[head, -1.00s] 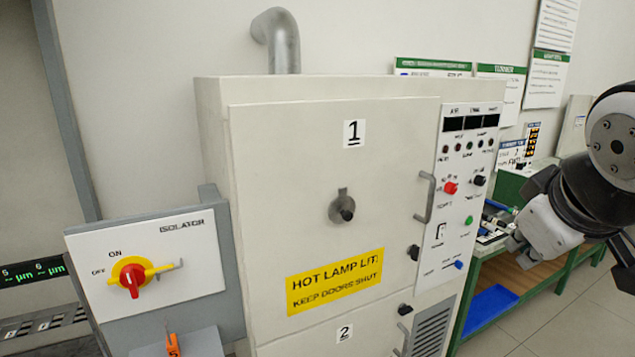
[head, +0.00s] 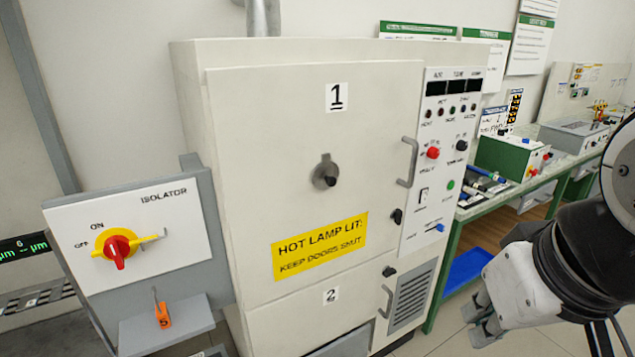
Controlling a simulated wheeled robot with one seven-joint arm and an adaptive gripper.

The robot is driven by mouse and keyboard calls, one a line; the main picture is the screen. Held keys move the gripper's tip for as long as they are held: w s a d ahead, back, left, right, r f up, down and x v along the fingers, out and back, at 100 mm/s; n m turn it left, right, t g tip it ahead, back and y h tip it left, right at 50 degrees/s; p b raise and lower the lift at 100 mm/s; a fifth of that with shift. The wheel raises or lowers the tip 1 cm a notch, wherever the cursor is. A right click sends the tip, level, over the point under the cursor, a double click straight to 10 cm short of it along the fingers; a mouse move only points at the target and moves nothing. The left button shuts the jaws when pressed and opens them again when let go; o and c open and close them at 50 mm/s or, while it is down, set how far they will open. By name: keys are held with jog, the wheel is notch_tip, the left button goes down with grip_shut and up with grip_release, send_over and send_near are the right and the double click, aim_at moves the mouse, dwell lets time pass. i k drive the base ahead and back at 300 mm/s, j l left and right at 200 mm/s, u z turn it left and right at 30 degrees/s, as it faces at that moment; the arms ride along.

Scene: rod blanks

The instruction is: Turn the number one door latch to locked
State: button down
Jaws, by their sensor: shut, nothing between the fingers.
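The number one door (head: 240,130) is the large upper cream door of a cabinet, marked by a "1" label (head: 336,97), and it looks shut. A small black knob (head: 397,216) sits at its right edge below the bar handle (head: 408,162); it looks like the door latch. Its locked or unlocked position is too small to read. A round grey disc with a black knob (head: 326,175) is at the door's middle. My gripper (head: 478,321) is shut and empty, at the lower right, to the right of the cabinet and apart from the latch.
A control panel (head: 436,185) adjoins the door's right edge. Door two (head: 275,325) is below, with its own black knob (head: 389,271). An isolator box (head: 165,235) with a red knob stands left. A green-framed workbench (head: 450,240) is behind my arm.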

aim_at(396, 216)
jog(key=i+u, duration=0.2)
jog(key=u, duration=0.15)
jog(key=i+u, duration=0.2)
jog(key=u, duration=0.2)
jog(key=i+j, duration=0.05)
